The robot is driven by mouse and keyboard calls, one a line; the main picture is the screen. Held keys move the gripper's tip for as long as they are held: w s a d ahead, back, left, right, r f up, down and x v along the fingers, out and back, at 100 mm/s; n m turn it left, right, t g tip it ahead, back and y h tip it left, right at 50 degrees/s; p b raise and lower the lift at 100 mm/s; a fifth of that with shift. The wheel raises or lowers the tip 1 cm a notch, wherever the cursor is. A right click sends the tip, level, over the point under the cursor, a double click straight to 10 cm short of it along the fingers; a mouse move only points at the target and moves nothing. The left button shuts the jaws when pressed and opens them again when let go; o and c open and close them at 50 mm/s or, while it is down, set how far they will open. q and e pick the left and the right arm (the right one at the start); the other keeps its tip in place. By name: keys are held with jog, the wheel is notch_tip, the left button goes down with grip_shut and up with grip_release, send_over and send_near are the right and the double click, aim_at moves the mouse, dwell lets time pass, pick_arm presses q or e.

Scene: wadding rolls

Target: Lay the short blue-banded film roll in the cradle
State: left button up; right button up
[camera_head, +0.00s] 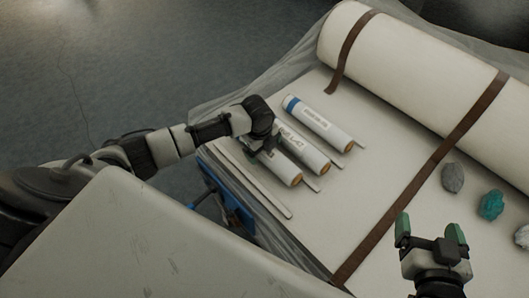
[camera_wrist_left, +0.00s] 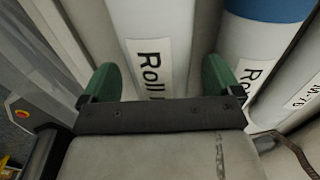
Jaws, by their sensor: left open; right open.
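A white film roll with a blue band at its far left end (camera_head: 317,123) lies on the pale bed; in the left wrist view the blue-banded roll (camera_wrist_left: 268,10) is right of my gripper. Two other white rolls, a middle one (camera_head: 308,154) and a left one (camera_head: 286,174), lie beside it. My left gripper (camera_head: 262,143) is open over these rolls; in its wrist view the fingers (camera_wrist_left: 160,80) stand either side of a white labelled roll (camera_wrist_left: 152,60). I cannot tell whether they touch it. My right gripper (camera_head: 430,230) is open and empty. I cannot make out the cradle clearly.
A thin pale rail (camera_head: 265,192) lies left of the rolls. A large wadding roll (camera_head: 420,65) with brown straps (camera_head: 425,175) crosses the back. Several stones, one teal (camera_head: 490,205), lie at the right. The bed between rolls and strap is clear.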

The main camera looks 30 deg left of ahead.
pick_arm(q)
jog(key=shift+f, duration=0.35)
jog(key=c, duration=1.2)
jog(key=shift+c, duration=0.5)
jog(key=shift+r, duration=0.2)
